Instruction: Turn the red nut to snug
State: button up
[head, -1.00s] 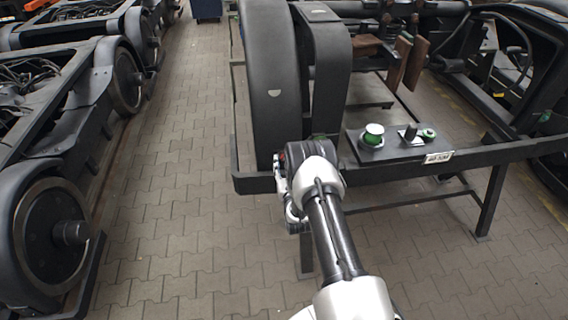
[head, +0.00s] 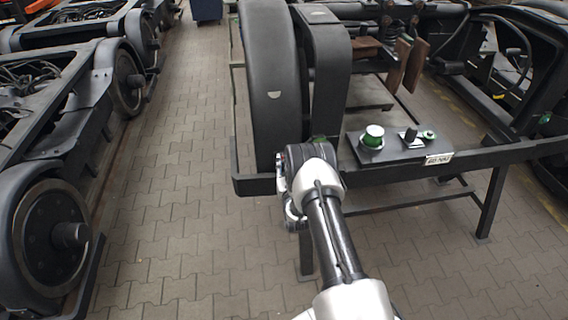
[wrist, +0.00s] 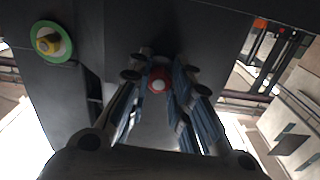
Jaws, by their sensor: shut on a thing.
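The red nut (wrist: 158,82), with a pale round centre, shows in the wrist view between the fingertips of my gripper (wrist: 160,78). The two blue-grey fingers are closed around it from left and right, against a dark panel. How far it is turned cannot be seen. In the head view, my arm reaches to the frame's near edge beside the big dark wheel, and the fingertips and nut cannot be made out clearly.
A brass-coloured fitting in a green ring (wrist: 50,42) sits on the panel at upper left. In the head view, a plate (head: 390,151) holds a green-and-white knob (head: 373,136) and smaller parts. A dark wheel (head: 270,95) stands close to my arm. Paved floor at left is clear.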

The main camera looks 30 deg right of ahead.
grip_shut()
jog(key=m+b, duration=0.3)
jog(key=m, duration=0.1)
jog(key=shift+a+f+m, duration=0.1)
jog(key=shift+m, duration=0.2)
jog(key=m+b, duration=0.2)
jog(key=m, duration=0.2)
jog(key=shift+m+b, duration=0.3)
jog(key=m+b, duration=0.2)
jog(key=m, duration=0.2)
jog(key=shift+a+m, duration=0.1)
jog(key=shift+m, duration=0.2)
jog(key=shift+r+m+b, duration=0.15)
jog(key=shift+m+b, duration=0.5)
jog(key=shift+m, duration=0.35)
jog(key=shift+r+m+b, duration=0.15)
jog(key=shift+m+b, duration=0.45)
jog(key=shift+m, duration=0.4)
jog(key=o, duration=0.9)
grip_release()
jog(key=shift+c, duration=0.2)
